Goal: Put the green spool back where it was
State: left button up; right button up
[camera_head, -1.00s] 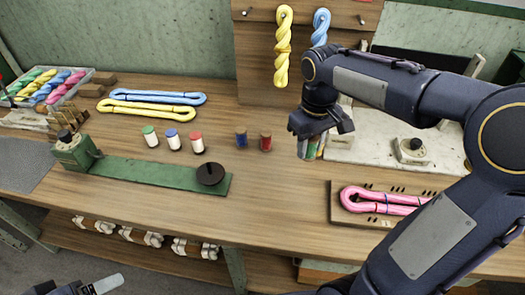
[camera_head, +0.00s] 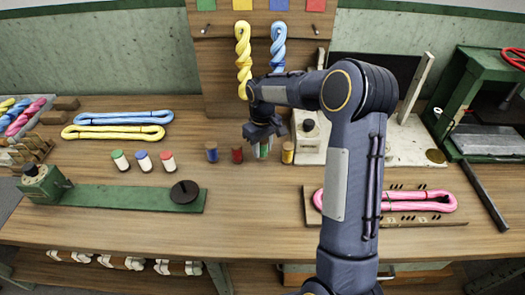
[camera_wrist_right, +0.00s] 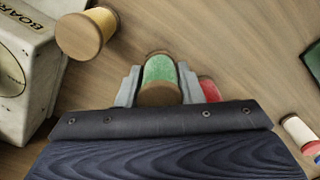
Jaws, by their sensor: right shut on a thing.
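The green spool (camera_wrist_right: 160,82) is upright between the two fingers of my right gripper (camera_wrist_right: 158,88) in the right wrist view. In the head view, my right gripper (camera_head: 264,140) points down over the table, with a bit of the green spool (camera_head: 263,151) showing below it. The green spool is in line between the red spool (camera_head: 237,155) and the yellow spool (camera_head: 288,152). I cannot tell whether its base touches the table. The red spool (camera_wrist_right: 209,90) is close beside the right finger in the wrist view. My left gripper is not in view.
A blue spool (camera_head: 212,152) stands left of the red one. Several white spools with coloured ends (camera_head: 143,160) stand further left. A pale machine (camera_head: 312,145) is close on the right. A board with a pink skein (camera_head: 390,202) lies at front right. The front middle is clear.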

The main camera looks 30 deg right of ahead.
jog(key=shift+f, duration=1.05)
jog(key=shift+f, duration=0.25)
jog(key=o, duration=1)
jog(key=shift+c, duration=0.2)
